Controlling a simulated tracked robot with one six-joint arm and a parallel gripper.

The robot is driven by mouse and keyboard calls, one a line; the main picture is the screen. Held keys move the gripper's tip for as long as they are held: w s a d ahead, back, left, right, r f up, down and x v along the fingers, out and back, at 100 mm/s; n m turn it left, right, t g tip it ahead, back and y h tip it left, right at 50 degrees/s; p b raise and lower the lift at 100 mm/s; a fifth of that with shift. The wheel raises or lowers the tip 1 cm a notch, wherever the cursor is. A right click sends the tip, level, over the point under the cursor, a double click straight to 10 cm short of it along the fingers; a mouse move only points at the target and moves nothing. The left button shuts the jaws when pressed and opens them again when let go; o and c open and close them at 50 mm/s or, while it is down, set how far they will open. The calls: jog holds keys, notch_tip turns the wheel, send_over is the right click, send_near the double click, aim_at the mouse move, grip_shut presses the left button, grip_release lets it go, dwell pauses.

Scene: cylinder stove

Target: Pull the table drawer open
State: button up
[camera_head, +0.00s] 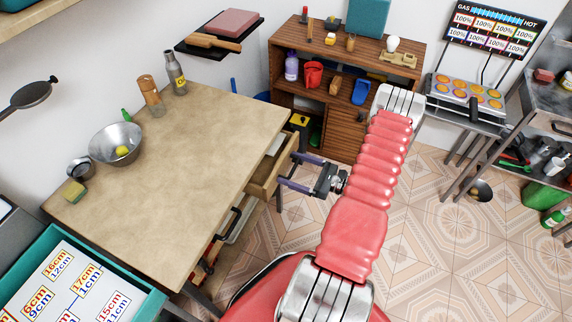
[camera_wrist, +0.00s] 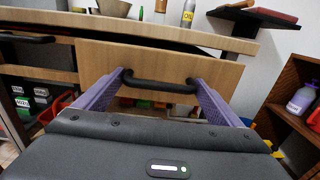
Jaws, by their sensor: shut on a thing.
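The table (camera_head: 190,150) has a light top. Its wooden drawer (camera_head: 263,180) sticks out from under the right edge in the head view, partly open, with something pale inside. In the wrist view the drawer front (camera_wrist: 155,62) faces me and carries a black bar handle (camera_wrist: 160,87). My gripper (camera_head: 287,168) is at this front, its two purple fingers shut on the handle, one at each end. The fingers also show in the wrist view (camera_wrist: 158,78). Most of the drawer's inside is hidden.
A second black handle (camera_head: 228,223) is nearer on the same table side. A brown shelf unit (camera_head: 340,120) stands behind. Tiled floor (camera_head: 430,240) is open to the right.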

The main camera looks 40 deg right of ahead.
jog(key=v, duration=1.5)
jog(key=shift+s+d, duration=0.15)
jog(key=o, duration=1.3)
jog(key=v, duration=1.3)
jog(key=shift+s+d, duration=0.25)
jog(key=shift+s, duration=0.1)
jog(key=shift+f, duration=0.1)
